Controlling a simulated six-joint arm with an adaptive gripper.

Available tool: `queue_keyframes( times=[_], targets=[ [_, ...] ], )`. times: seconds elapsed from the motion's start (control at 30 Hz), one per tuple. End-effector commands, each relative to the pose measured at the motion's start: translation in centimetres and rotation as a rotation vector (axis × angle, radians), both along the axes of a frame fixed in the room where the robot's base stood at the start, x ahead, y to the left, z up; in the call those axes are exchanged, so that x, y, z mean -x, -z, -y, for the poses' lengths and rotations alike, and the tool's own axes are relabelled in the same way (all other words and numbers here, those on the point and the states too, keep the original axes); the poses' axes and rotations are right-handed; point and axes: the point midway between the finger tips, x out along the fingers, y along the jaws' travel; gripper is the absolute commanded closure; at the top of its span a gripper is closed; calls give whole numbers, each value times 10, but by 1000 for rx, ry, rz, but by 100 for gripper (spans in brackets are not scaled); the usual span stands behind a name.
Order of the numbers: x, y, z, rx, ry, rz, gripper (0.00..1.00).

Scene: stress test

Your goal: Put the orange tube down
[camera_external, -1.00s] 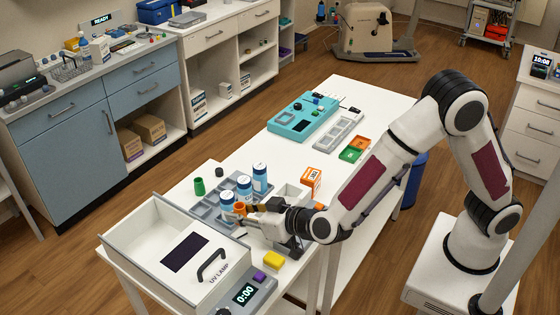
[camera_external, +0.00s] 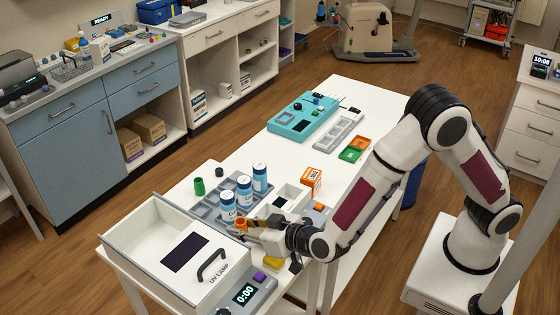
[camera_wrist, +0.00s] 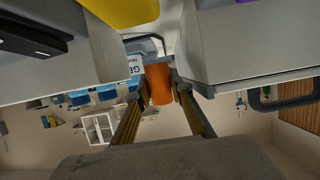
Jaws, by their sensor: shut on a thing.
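The orange tube (camera_external: 240,224) is small in the external view, at the tips of my gripper (camera_external: 247,229), beside the bottles. In the wrist view the orange tube (camera_wrist: 160,83) sits between the two fingers of my gripper (camera_wrist: 162,88), which are shut on it. I cannot tell whether its bottom touches anything. A green tube (camera_external: 199,187) stands upright at the table's left edge.
Several blue-and-white bottles (camera_external: 229,207) stand in a grey tray (camera_external: 205,211) just behind the gripper. The white UV lamp box (camera_external: 125,236) is at front left. A yellow block (camera_external: 273,262) lies below the gripper.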

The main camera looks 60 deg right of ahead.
Motion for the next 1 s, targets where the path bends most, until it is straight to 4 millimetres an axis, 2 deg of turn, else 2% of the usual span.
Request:
queue_keyframes(
  times=[0.2, 0.67, 1.0],
  targets=[
    [0, 16, 0, 1, 0, 0, 96],
    [0, 20, 0, 1, 1, 0, 96],
    [0, 49, 0, 2, 0, -1, 96]
  ],
)
